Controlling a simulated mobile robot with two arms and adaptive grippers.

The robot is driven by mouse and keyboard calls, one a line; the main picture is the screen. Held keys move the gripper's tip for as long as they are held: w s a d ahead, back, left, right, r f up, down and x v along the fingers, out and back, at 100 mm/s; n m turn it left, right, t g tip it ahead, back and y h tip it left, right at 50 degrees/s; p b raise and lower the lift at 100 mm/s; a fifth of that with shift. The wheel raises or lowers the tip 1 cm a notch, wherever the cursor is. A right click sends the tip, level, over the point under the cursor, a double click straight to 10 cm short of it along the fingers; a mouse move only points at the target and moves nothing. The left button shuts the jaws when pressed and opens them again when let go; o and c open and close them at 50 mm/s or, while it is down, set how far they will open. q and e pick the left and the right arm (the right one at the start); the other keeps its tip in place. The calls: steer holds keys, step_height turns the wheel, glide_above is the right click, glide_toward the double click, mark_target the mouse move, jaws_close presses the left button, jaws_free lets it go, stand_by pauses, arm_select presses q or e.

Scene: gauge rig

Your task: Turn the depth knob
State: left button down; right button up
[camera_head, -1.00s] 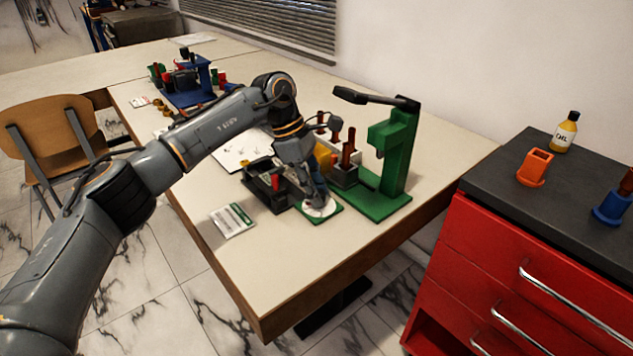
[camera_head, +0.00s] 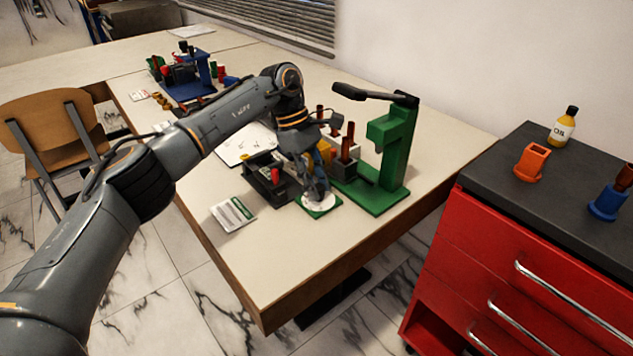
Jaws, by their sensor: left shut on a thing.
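A round white dial on a green square plate (camera_head: 331,211) lies near the table's right front edge, at the foot of the green press (camera_head: 394,150). My left gripper (camera_head: 317,194) points down over the middle of the dial and is shut on what seems to be the depth knob there. The fingers hide the knob itself, and I cannot make out its angle. My right gripper is not in view.
A green-and-white card (camera_head: 233,213) lies at the front left. The table's front corner is clear.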

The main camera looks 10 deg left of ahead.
arm_select(q)
steer(key=c, duration=1.1)
jaws_free()
steer(key=v, duration=1.2)
steer(key=shift+w+a, duration=0.1)
steer(key=shift+a, duration=0.05)
